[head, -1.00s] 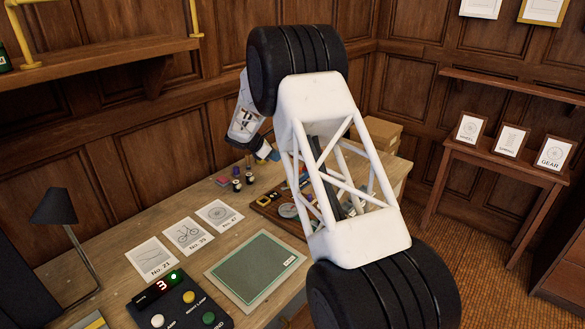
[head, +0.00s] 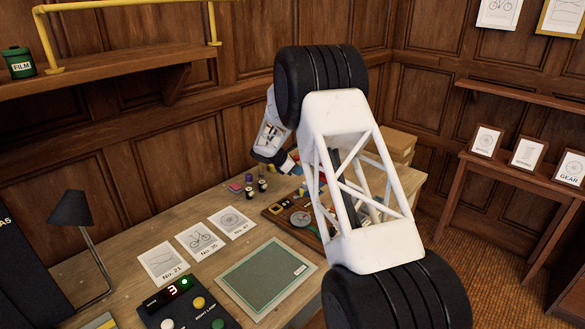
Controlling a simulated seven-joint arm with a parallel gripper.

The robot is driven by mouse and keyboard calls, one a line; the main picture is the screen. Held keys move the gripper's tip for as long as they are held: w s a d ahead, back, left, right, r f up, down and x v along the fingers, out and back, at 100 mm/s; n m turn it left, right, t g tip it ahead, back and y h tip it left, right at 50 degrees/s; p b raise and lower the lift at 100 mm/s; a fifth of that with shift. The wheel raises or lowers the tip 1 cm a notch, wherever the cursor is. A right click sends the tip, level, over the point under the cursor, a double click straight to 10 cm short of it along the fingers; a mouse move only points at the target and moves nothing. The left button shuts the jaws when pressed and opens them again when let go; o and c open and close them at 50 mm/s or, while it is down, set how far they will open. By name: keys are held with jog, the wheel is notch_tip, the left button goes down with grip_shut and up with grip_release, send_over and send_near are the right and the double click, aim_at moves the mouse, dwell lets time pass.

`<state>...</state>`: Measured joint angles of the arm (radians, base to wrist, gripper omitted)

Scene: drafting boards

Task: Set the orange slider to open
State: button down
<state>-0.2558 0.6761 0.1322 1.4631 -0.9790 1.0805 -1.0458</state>
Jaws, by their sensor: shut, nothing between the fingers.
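My gripper (head: 292,167) is at the far end of my arm, over the back of the desk. It is small and partly hidden by my arm; its fingers are shut with nothing visible in them. A dark wooden board (head: 271,212) with a round dial (head: 300,219) and yellow parts lies on the desk just below and in front of it. My arm covers much of this board's right side. I cannot make out the orange slider or its setting. I cannot tell whether my gripper touches anything.
Small bottles (head: 262,185) stand left of my gripper. Three picture cards (head: 201,241), a green mat (head: 268,278) and a button box (head: 187,308) lie nearer. A lamp (head: 72,210) stands at left, and cartons (head: 398,146) at the back right.

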jog(key=shift+x, duration=2.45)
jog(key=shift+w+d, duration=1.1)
jog(key=shift+w, duration=0.05)
jog(key=shift+r, duration=0.1)
jog(key=v, duration=1)
